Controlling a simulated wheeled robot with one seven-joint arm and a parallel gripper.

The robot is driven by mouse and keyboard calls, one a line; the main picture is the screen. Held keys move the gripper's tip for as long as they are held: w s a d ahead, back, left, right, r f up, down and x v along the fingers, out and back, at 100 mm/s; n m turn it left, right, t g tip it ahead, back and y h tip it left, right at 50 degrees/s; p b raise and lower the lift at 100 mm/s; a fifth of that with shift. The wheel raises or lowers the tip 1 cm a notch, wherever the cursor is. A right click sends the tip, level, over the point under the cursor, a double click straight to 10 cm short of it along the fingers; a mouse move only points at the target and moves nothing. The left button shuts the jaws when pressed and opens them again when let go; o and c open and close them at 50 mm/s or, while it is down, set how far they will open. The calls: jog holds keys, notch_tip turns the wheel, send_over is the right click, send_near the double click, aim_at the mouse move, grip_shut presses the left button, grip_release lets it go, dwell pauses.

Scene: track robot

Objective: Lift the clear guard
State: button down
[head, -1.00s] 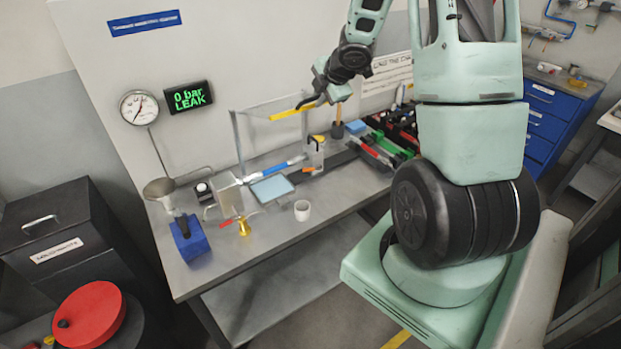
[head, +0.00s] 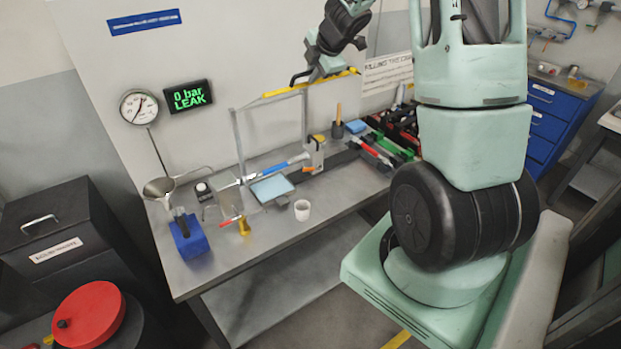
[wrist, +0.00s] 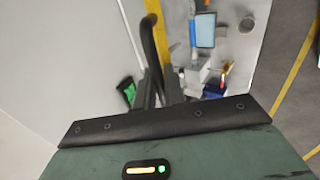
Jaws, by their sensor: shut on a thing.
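The clear guard has a yellow edge strip (head: 281,91) that shows high above the bench, sloping up to the right near the top of the grey posts. Its see-through panel is hard to make out. A dark curved handle (head: 294,79) stands at the strip; it also shows in the wrist view (wrist: 149,42), beside the yellow strip (wrist: 164,25). My gripper (head: 309,74) is at the handle, above the strip. In the wrist view my gripper's dark fingers (wrist: 159,88) are closed on the handle. The exact contact is partly hidden.
The wall stands close behind the guard.

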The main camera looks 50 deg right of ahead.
jog(key=w+d+r, duration=0.1)
jog(key=w+r, duration=0.3)
jog(key=r, duration=0.1)
jog(key=shift+w, duration=0.2)
dwell(0.5)
jog(key=shift+r, duration=0.1)
jog(key=w+d+r, duration=0.1)
jog(key=w+r, duration=0.3)
jog(key=w, duration=0.1)
jog(key=shift+w+d, duration=0.15)
jog(key=shift+d, duration=0.05)
dwell(0.4)
jog(key=shift+r, duration=0.1)
jog(key=w+d+r, duration=0.1)
jog(key=w+r, duration=0.2)
jog(key=w, duration=0.3)
jog(key=shift+d, duration=0.25)
dwell(0.3)
